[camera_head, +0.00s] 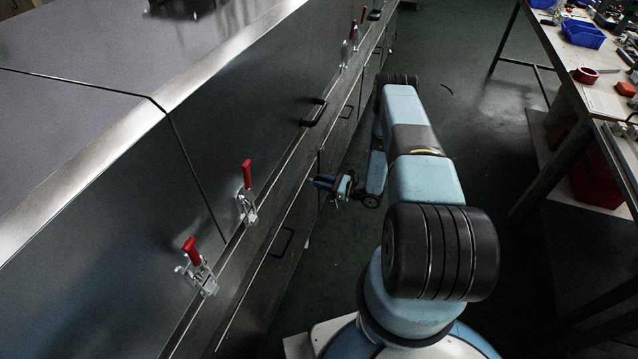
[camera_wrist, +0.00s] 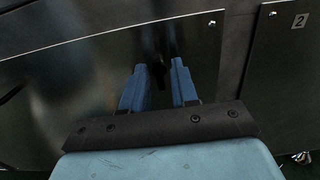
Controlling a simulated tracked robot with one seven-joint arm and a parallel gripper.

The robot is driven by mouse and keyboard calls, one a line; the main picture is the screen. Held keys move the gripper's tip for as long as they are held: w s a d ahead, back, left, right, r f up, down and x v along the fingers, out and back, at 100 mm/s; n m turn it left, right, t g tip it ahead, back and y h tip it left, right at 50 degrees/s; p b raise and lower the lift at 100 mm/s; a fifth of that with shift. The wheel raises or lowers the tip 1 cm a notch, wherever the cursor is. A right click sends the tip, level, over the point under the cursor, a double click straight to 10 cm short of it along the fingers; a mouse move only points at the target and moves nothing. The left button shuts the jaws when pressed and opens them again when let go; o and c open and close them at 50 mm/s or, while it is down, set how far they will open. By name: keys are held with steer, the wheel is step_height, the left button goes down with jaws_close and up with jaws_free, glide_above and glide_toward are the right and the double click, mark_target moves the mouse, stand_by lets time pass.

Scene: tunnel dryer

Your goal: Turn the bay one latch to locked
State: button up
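In the head view, red-handled toggle latches sit along the dryer's side: a near one (camera_head: 195,262), a second one (camera_head: 246,190), and smaller ones (camera_head: 352,35) farther off. The red handles of the two near latches stand upward. I cannot tell which latch belongs to bay one. My gripper (camera_head: 322,182) is beside the dryer's lower side, right of the second latch and well apart from it. In the wrist view, its blue fingers (camera_wrist: 157,88) are parted before a dark metal panel. A narrow dark shape shows between them, perhaps a reflection. No latch is clear there.
Black handles (camera_head: 314,112) stick out from the dryer's side (camera_head: 240,110), with drawer handles (camera_head: 281,243) below. A plate marked 2 (camera_wrist: 300,20) is at the wrist view's upper right. A workbench (camera_head: 560,45) with blue bins stands at right. The floor (camera_head: 470,60) between is mostly clear.

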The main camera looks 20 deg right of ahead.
jaws_close()
steer(key=m, duration=0.6)
steer(key=shift+w+d, duration=0.15)
steer(key=shift+d, duration=0.1)
steer(key=m, duration=0.3)
steer(key=shift+w+m, duration=0.1)
steer(key=shift+m, duration=0.3)
